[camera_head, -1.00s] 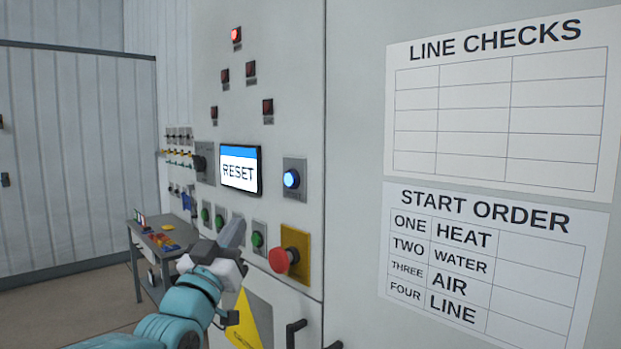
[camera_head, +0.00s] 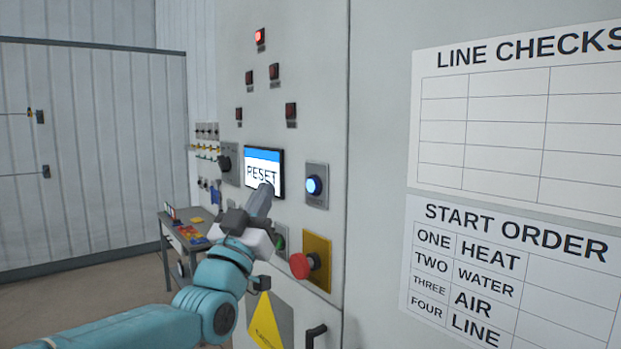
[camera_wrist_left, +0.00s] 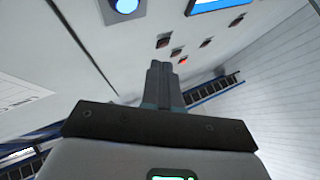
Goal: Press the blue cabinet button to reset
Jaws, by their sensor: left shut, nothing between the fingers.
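The blue cabinet button (camera_head: 314,185) glows on a square plate on the pale cabinet, right of a screen (camera_head: 263,170) that reads RESET. My left gripper (camera_head: 264,192) is shut and empty. In the left wrist view the shut fingers (camera_wrist_left: 158,68) point towards the cabinet face, and the lit blue button (camera_wrist_left: 125,5) shows at the top edge, left of the fingertips. The fingers look apart from the button. My right gripper is not in view.
A red mushroom button (camera_head: 302,265) on a yellow plate sits below the blue button. A black handle (camera_head: 315,336) sticks out lower down. A red lamp (camera_head: 260,37) is lit above the screen. A small table (camera_head: 185,215) with coloured items stands behind my arm.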

